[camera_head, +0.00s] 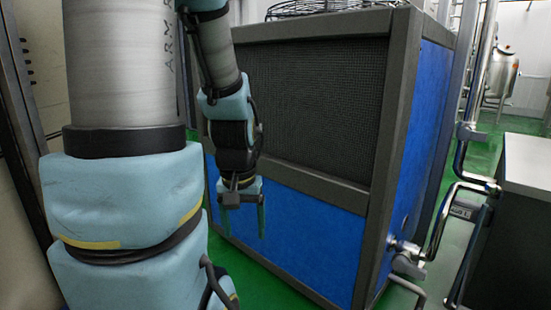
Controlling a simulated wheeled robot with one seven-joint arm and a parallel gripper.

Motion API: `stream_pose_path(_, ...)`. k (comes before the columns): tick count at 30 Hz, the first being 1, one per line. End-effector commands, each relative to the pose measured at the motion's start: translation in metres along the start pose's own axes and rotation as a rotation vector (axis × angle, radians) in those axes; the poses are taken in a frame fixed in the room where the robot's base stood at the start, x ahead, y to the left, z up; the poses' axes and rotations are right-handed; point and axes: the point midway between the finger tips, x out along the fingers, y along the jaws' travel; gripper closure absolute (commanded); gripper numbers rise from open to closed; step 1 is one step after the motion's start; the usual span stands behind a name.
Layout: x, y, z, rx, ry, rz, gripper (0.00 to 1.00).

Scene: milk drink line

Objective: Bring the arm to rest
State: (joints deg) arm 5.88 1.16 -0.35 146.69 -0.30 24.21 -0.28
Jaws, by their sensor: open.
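My gripper (242,220) hangs at the end of my arm, left of the picture's middle, with its fingers pointing down. Its two green fingers are apart and nothing shows between them. It appears in front of the lower blue panel of a large machine; I cannot tell the exact gap. My arm's large grey and light-blue links fill the left of the view.
The blue and dark-grey machine (300,252) with a mesh grille stands close behind my gripper. Steel pipes (437,215) run along its right side. A grey cabinet (525,160) stands at the right edge. Green floor (240,285) shows below the gripper.

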Motion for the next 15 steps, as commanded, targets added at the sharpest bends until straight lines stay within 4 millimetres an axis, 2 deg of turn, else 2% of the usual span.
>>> stream_pose_path(1,-0.034,0.000,-0.005,0.000,0.000,0.000,0.22)
stream_pose_path(15,-0.176,0.001,-0.025,0.000,0.000,0.000,0.22)
